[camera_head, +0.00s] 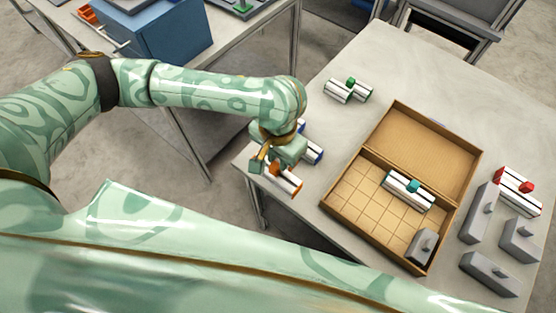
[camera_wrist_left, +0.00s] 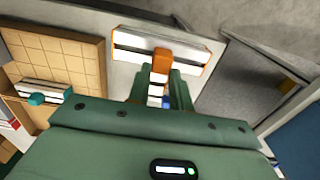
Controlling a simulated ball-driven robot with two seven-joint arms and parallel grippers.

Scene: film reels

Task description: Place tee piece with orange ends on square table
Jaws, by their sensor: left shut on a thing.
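The tee piece with orange ends (camera_head: 285,180) is white with dark stripes and an orange stem. It is at the near left corner of the square table (camera_head: 345,57). My left gripper (camera_head: 268,163) is shut on its stem. In the left wrist view the tee piece (camera_wrist_left: 185,52) lies crosswise beyond the fingertips (camera_wrist_left: 160,78), its orange stem between them. I cannot tell whether it touches the tabletop. My right gripper is not in view.
A blue-ended piece (camera_head: 314,152) lies close behind my gripper, partly hidden. A green-ended piece (camera_head: 348,90) lies farther back. An open box (camera_head: 345,190) holds a teal-ended piece (camera_head: 408,188) and a grey block (camera_head: 422,246). A red-ended piece (camera_head: 517,190) and grey blocks (camera_head: 490,272) stand right.

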